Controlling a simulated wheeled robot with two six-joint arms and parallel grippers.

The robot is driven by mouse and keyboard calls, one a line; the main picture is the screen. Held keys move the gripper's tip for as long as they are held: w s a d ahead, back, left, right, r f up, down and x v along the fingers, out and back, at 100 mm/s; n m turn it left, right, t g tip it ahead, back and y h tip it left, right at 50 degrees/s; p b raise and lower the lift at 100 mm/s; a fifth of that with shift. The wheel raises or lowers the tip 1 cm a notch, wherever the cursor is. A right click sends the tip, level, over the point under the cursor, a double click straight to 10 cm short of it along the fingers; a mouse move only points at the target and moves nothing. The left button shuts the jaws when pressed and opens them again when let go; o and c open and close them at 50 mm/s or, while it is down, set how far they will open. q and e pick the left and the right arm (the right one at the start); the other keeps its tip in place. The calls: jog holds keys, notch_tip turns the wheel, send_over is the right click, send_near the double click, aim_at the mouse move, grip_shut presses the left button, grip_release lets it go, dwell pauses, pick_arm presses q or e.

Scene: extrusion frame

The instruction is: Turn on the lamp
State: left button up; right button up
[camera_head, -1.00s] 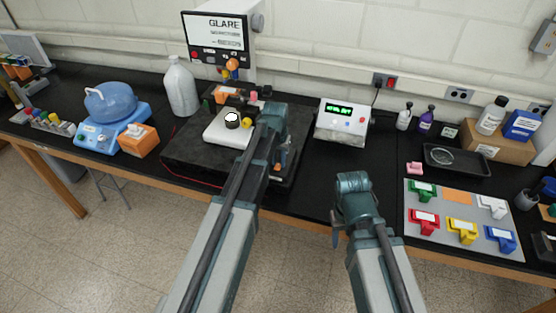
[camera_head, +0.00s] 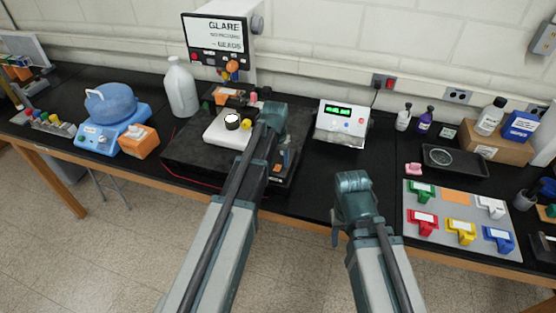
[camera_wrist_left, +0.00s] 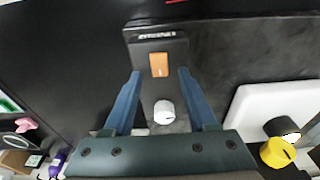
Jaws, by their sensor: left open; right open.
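A dark block with an orange rocker switch (camera_wrist_left: 159,65) and a white knob (camera_wrist_left: 164,112) shows in the left wrist view. My left gripper (camera_wrist_left: 160,76) is open, with its two blue fingers apart on either side of the switch; contact cannot be told. In the head view my left arm partly hides this block. A white plate (camera_head: 216,130) carries a black round piece with a pale disc on top (camera_head: 232,121) and a yellow knob (camera_head: 246,126). I cannot tell which part is the lamp. My right gripper (camera_head: 337,228) is open and empty by the table's front edge.
A white meter (camera_head: 340,127) with a green display stands right of the dark base (camera_head: 190,160). A grey board (camera_head: 448,198) with coloured clips lies at right. Black table between is clear.

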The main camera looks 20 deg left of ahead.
aim_at(277, 170)
pick_arm(q)
notch_tip(277, 170, up, 13)
jog(key=s+p, duration=0.1)
jog(key=p, duration=1.1)
jog(key=shift+s, duration=0.35)
jog(key=shift+f, duration=0.25)
jog(key=s+d+f+m+g+b, duration=0.1)
jog(key=s+d+f+b, duration=0.5)
jog(key=s+f+b, duration=0.3)
jog(key=s+d+f+m+y+b, duration=0.1)
jog(key=s+d+f+m+b, duration=0.1)
jog(key=s+d+f+b, duration=0.5)
jog(key=s+f+b, duration=0.3)
jog(key=s, duration=0.3)
jog(key=shift+s+d+g, duration=0.15)
jog(key=shift+s+g, duration=0.05)
jog(key=shift+g, duration=0.2)
